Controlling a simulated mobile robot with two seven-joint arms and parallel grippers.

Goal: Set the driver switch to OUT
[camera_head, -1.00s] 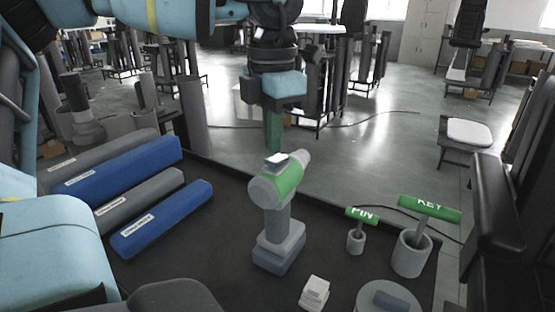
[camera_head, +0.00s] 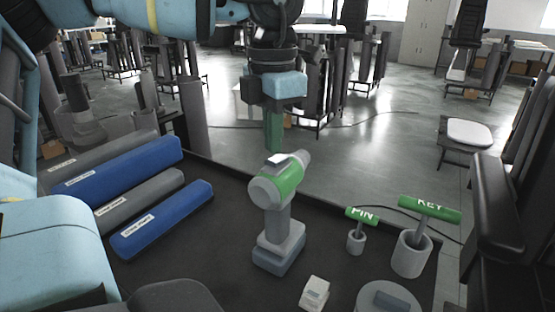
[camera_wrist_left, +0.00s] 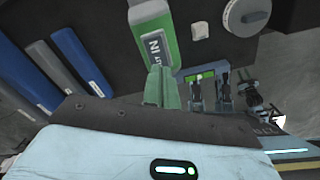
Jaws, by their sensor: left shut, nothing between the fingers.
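The driver (camera_head: 279,188), with a green and grey body on a grey base, stands upright on the dark worktop. A small pale plate sits on top of its head. In the left wrist view the driver (camera_wrist_left: 148,12) shows from above, and a label on it reads IN. Which way the switch is set is not clear. My left gripper (camera_head: 273,146), with green fingers, is shut and empty, pointing down. It appears above and behind the driver in the head view; its fingers (camera_wrist_left: 162,78) overlap the driver's end in the wrist view, and contact cannot be told.
Blue and grey rolls (camera_head: 125,165) lie at the left. A PIN tool (camera_head: 357,240) and a KEY tool (camera_head: 411,254) stand in grey cups at the right. A small white block (camera_head: 314,293) and a round grey part (camera_head: 388,299) are in front.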

